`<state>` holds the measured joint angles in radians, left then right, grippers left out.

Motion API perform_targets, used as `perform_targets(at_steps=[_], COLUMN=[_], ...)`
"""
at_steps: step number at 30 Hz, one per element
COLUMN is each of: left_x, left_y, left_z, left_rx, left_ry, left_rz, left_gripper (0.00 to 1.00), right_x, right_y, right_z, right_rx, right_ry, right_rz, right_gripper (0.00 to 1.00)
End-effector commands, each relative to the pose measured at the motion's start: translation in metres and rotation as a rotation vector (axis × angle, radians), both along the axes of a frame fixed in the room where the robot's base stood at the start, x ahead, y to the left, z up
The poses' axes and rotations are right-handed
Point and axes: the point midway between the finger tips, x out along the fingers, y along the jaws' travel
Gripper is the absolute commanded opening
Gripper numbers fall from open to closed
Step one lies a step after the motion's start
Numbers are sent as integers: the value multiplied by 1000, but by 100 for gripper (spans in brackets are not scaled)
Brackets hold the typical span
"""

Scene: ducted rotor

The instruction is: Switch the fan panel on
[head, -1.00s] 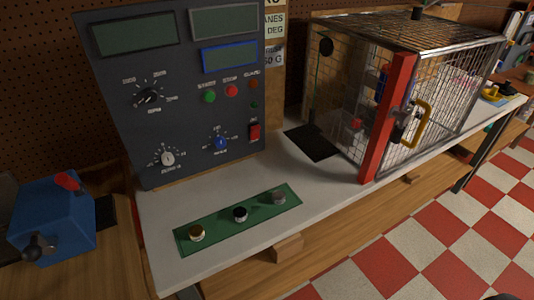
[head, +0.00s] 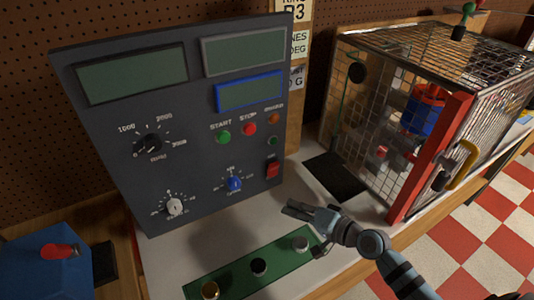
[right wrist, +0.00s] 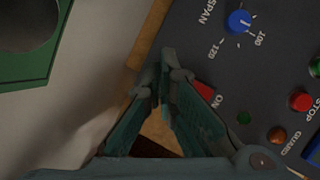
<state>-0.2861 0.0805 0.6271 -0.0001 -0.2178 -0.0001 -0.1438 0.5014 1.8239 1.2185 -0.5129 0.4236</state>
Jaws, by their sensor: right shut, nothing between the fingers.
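The fan panel (head: 165,115) is a dark upright box with blank displays, knobs and buttons. Its red rocker switch (head: 273,169) sits at the lower right edge of its face. In the right wrist view the red switch (right wrist: 204,91), marked ON, is partly hidden behind a finger. My right gripper (head: 290,208) is shut and empty, in front of and below the switch, apart from it in the head view. In the right wrist view its closed fingertips (right wrist: 168,62) are beside the switch; contact cannot be told. My left gripper is not in view.
A green START button (head: 223,137) and red STOP button (head: 249,129) are above the switch. A green strip with round weights (head: 258,267) lies on the white bench. A wire cage with a red post (head: 430,160) stands at right. A blue box (head: 40,265) is at lower left.

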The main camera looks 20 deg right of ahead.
Motion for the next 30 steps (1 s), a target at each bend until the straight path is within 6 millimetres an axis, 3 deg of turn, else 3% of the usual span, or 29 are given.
perform_targets(at_steps=[7, 13, 18, 25, 30], left_x=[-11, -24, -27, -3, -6], left_y=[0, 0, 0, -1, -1], left_z=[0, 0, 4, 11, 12], left_rx=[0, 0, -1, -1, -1], left_ry=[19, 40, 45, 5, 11], left_rz=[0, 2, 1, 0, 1], left_gripper=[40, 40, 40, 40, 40], right_x=[-11, -4, 12, 44, 63], right_y=[-6, -8, -5, 0, 3], right_z=[4, 3, 9, 23, 31], right_rx=[4, 3, 4, 4, 3], right_ry=[-9, -3, -2, -4, -1], right_rz=[-15, -19, -19, -17, -16], right_gripper=[0, 0, 0, 0, 0])
